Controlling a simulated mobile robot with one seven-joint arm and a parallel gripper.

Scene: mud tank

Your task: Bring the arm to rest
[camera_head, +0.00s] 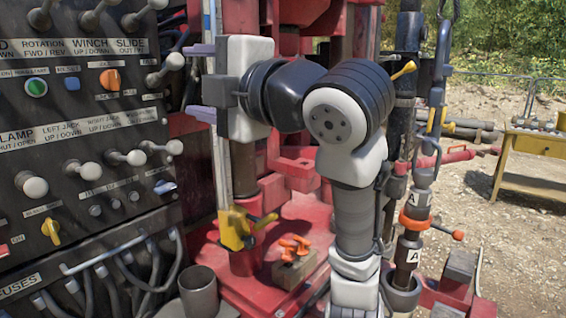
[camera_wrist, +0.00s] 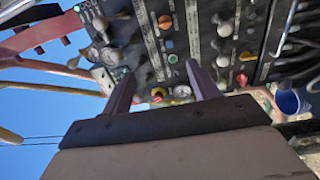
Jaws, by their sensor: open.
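My gripper (camera_head: 199,82) is at the upper left of the head view, beside the right edge of the control panel (camera_head: 75,115). Its two purple-grey fingers point left and stand apart, with nothing seen between them. In the wrist view my gripper (camera_wrist: 159,68) is also open and empty. The panel (camera_wrist: 190,30) lies beyond its fingertips, turned sideways, with knobs, levers and gauges. My arm is raised and bent, its links filling the middle of the head view. Part of the red rig behind is hidden by my arm.
A grey cup (camera_head: 199,291) stands near the panel. Pipe tools (camera_head: 412,225) hang right of my arm. A yellow table (camera_head: 537,146) stands on open gravel.

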